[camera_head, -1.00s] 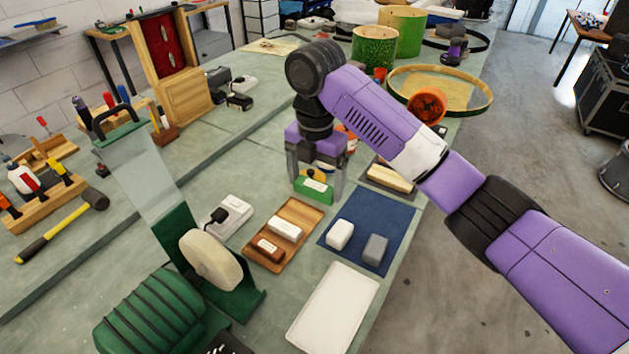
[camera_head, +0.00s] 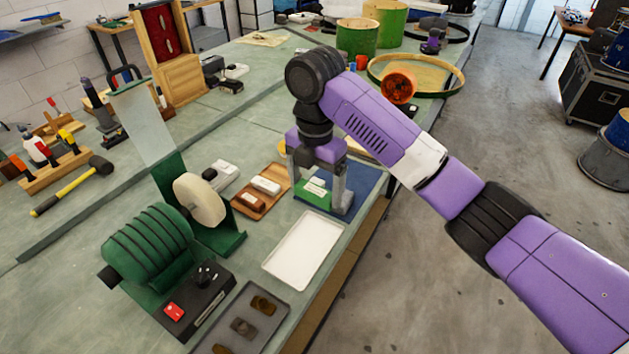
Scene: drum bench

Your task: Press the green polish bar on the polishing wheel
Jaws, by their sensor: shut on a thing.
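The green polish bar (camera_head: 313,195) has a pale label on its top. My gripper (camera_head: 322,200) is shut on it, with a finger on either side, over the blue mat (camera_head: 367,179). I cannot tell how high above the mat it is. The polishing wheel (camera_head: 200,200) is a cream disc on the right end of the green ribbed motor (camera_head: 148,243). It stands to the left of my gripper, apart from the bar. A clear shield (camera_head: 143,122) rises behind the wheel.
A wooden tray (camera_head: 273,202) with a brown bar and a white bar lies between wheel and gripper. An empty white tray (camera_head: 303,248) lies in front. A grey tray (camera_head: 270,338) and a black switch box with a red button (camera_head: 174,311) are nearer. The bench's right edge is close.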

